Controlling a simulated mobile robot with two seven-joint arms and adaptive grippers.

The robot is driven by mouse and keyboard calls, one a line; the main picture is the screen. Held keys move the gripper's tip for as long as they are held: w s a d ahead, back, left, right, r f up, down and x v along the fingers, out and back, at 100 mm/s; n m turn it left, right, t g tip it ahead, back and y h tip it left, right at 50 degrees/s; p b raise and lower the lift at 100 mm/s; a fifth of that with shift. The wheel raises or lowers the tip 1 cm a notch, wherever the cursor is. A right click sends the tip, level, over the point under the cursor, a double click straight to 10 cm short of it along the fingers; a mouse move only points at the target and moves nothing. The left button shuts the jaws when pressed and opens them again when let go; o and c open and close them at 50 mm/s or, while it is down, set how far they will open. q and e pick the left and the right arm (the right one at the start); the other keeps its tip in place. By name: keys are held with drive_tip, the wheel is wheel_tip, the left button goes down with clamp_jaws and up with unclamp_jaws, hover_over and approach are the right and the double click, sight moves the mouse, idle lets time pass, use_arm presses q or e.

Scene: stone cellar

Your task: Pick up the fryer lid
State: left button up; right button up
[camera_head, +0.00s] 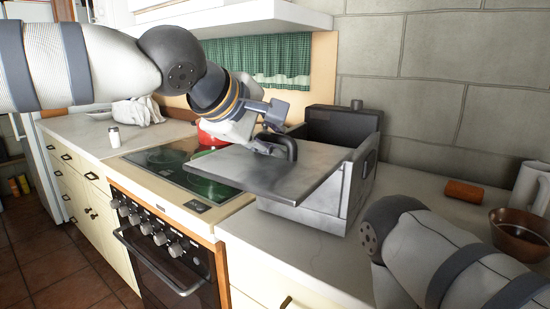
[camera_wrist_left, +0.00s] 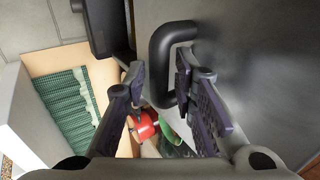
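The fryer lid (camera_head: 250,175) is a flat grey metal plate with a black loop handle (camera_head: 290,146). It lies over the front of the grey fryer (camera_head: 308,217) and juts out left over the stove's edge. I cannot tell whether it rests on the fryer. My left gripper (camera_head: 268,137) is at the handle. In the left wrist view the fingers (camera_wrist_left: 160,75) are apart, with part of the handle (camera_wrist_left: 163,60) showing between and beyond the tips. Contact is unclear. The lid (camera_wrist_left: 255,65) fills the right side there. My right arm shows at lower right; its gripper is out of view.
The stove (camera_head: 165,168) is left of the fryer, with a red pot (camera_head: 212,133) behind the lid. A stone wall (camera_head: 450,90) closes the back.

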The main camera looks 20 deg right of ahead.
use_arm(q)
clamp_jaws()
drive_tip(key=shift+r, duration=0.1)
drive_tip(key=shift+r, duration=0.1)
